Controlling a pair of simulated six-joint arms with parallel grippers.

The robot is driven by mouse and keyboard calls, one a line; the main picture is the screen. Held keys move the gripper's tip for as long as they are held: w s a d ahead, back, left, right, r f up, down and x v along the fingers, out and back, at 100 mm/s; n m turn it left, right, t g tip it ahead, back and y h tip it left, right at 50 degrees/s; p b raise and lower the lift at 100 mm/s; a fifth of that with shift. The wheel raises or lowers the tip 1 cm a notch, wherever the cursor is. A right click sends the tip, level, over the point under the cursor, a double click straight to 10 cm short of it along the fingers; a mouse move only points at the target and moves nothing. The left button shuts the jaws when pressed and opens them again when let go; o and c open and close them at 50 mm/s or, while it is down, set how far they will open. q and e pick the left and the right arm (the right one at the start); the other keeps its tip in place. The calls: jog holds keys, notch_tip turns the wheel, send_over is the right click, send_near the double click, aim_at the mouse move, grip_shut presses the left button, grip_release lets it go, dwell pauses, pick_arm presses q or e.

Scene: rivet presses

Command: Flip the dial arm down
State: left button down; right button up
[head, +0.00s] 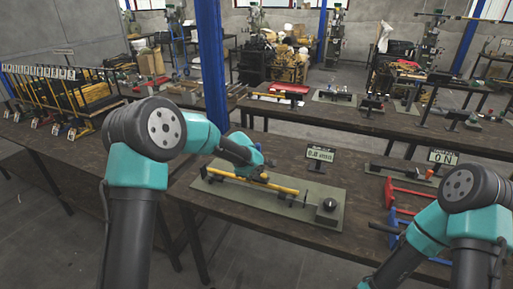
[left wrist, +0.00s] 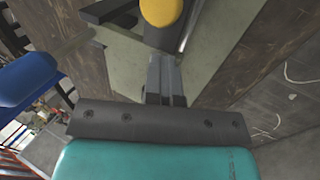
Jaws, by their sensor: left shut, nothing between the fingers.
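A grey-green base plate (head: 226,196) lies on the near table and carries a long yellow bar (head: 278,187) on dark supports. I cannot tell for sure which part is the dial arm. My left gripper (head: 262,174) is over the bar's middle, partly hidden by its own wrist. In the left wrist view its fingers (left wrist: 166,82) are shut and empty, pointing at the plate. A yellow round end (left wrist: 161,11) and a dark bar (left wrist: 188,22) lie just beyond them; contact is unclear. My right gripper is out of view.
A small display sign (head: 320,153) stands behind the plate, and an "ON" sign (head: 443,157) stands further right. Red (head: 410,192) and blue (head: 392,220) handled tools lie right of the plate. A blue post (head: 212,65) rises behind my left arm.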

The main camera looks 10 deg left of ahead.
pick_arm(q)
jog(key=shift+s+f, duration=0.3)
jog(key=shift+f, duration=0.3)
jog(key=r, duration=0.5)
jog(key=shift+w+r, duration=0.15)
jog(key=shift+w, duration=0.05)
jog(key=s+a+r, duration=0.1)
jog(key=s+r, duration=0.4)
jog(key=s, duration=0.3)
jog(key=shift+s+a, duration=0.2)
jog(key=shift+a, duration=0.15)
jog(key=shift+f, duration=0.15)
jog(key=s+f+m, duration=0.1)
jog(key=f, duration=0.2)
jog(key=s+f+m+g, duration=0.1)
jog(key=f, duration=0.3)
jog(key=s+f+m+h, duration=0.1)
jog(key=s+f, duration=0.1)
jog(key=f, duration=0.1)
jog(key=shift+d+f+g, duration=0.1)
jog(key=shift+f+g, duration=0.25)
jog(key=shift+g, duration=0.05)
jog(key=s+a+f+m+g+h, duration=0.1)
jog(key=s+f+m, duration=1)
jog(key=s+f, duration=1.3)
jog(key=shift+s+a+g+h, duration=0.4)
jog(key=shift+s+a+g, duration=0.15)
jog(key=shift+a, duration=0.65)
